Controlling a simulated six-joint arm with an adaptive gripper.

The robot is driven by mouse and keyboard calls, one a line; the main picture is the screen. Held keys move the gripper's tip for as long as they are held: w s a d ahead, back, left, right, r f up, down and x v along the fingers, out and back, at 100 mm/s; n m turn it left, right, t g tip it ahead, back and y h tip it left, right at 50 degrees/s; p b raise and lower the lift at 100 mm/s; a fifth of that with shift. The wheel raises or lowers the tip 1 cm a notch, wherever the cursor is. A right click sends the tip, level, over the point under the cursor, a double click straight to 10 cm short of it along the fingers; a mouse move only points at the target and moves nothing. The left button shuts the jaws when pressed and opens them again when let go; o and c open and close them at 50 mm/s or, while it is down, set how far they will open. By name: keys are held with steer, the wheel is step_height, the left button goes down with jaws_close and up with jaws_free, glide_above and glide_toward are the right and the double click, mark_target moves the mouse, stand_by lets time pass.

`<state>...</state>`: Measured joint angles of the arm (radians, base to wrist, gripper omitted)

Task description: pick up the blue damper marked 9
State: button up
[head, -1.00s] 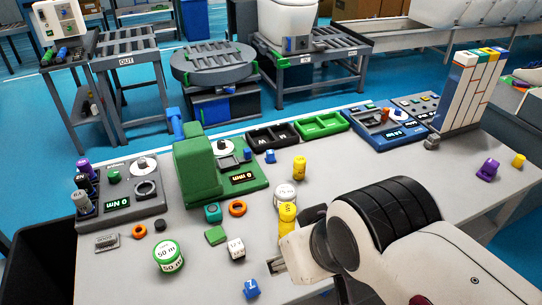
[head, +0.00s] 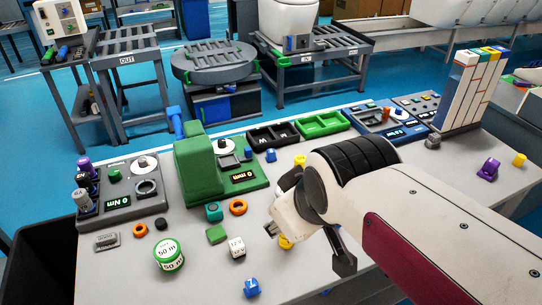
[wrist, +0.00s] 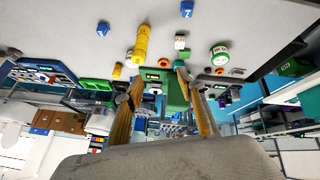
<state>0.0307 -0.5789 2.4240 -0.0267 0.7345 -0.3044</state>
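Several small blue dampers are in view, and I cannot surely read a 9 on any. One at the table's front (head: 251,288) carries a white mark like a 7; it also shows in the wrist view (wrist: 187,9). Another blue piece (wrist: 103,28) lies on the table in the wrist view; my arm seems to hide it in the head view. A third (head: 270,155) sits by the black tray. My gripper (head: 308,246) is over the table, apart from these pieces. In the wrist view its two fingers (wrist: 157,82) are spread with nothing held between them.
Yellow cylinders (wrist: 140,45), a white cube (head: 236,246), a green-and-white 50 m roll (head: 168,254) and an orange ring (head: 238,207) lie around. The green press (head: 198,172) stands behind. Black (head: 272,137) and green (head: 322,124) trays are at the back. The front right table is hidden by my arm.

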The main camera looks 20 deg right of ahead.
steer(key=w+d+f+n+t, duration=0.1)
steer(key=w+d+f+n, duration=0.3)
steer(key=w, duration=0.6)
steer(key=w+d+r+n+t+h, duration=0.1)
steer(key=w+d+n, duration=0.1)
steer(key=w+n, duration=0.6)
steer(key=w+d+f+n+t, duration=0.1)
steer(key=w+d+f+n, duration=0.15)
steer(key=w, duration=0.85)
steer(key=w+d+f+n+t, duration=0.2)
steer(key=w+d+f+n, duration=0.3)
steer(key=w+f+n, duration=0.5)
steer(key=n+t, duration=0.2)
steer(key=n, duration=0.4)
glide_toward(271, 149)
steer(key=shift+w+a, duration=0.15)
steer(key=shift+w, duration=1)
steer(key=shift+w+f+n, duration=0.15)
steer(key=shift+f+n, duration=0.2)
steer(key=shift+f, duration=0.15)
steer(key=shift+x, duration=0.8)
steer(key=shift+w+f, duration=0.1)
steer(key=shift+w, duration=0.05)
steer(key=shift+x, duration=2.75)
